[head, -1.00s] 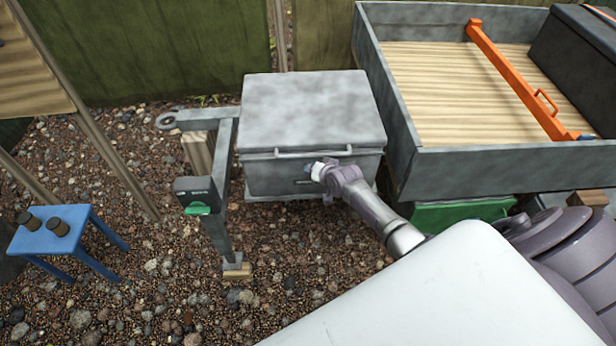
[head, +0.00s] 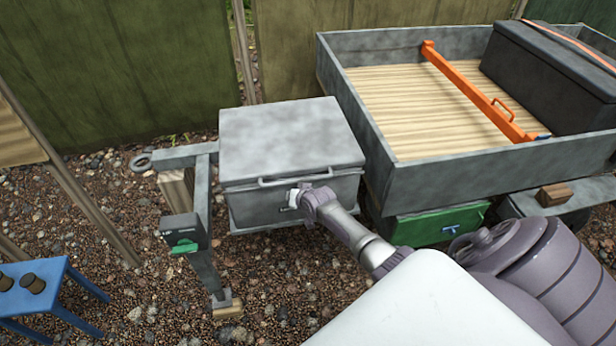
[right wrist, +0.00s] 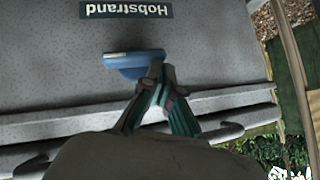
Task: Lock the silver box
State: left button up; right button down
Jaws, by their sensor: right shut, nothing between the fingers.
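The silver box (head: 290,140) stands on the trailer's front frame, its lid down and a bar handle (head: 295,181) across the front. My right gripper (head: 292,197) is at the box's front face, just below the handle. In the right wrist view, its shut fingertips (right wrist: 160,72) are beside a small blue piece (right wrist: 130,64) on the front face and seem to touch it. Nothing is held between the fingers. The front face (right wrist: 60,55) carries an upside-down "Hobstrand" label (right wrist: 126,8). The lock's inner state cannot be seen. My left gripper is out of view.
The trailer bed (head: 400,105) with an orange bar (head: 480,90) and a black chest (head: 555,65) stands right of the box. A green box (head: 435,224) hangs below it. A blue stool (head: 35,290) is at left. Gravel lies in front.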

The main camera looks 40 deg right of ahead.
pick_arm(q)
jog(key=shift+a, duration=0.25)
pick_arm(e)
jog(key=shift+a+f, duration=0.1)
dwell(0.4)
jog(key=shift+s, duration=0.1)
jog(key=d+v, duration=0.1)
jog(key=v, duration=1.1)
jog(key=shift+a, duration=0.4)
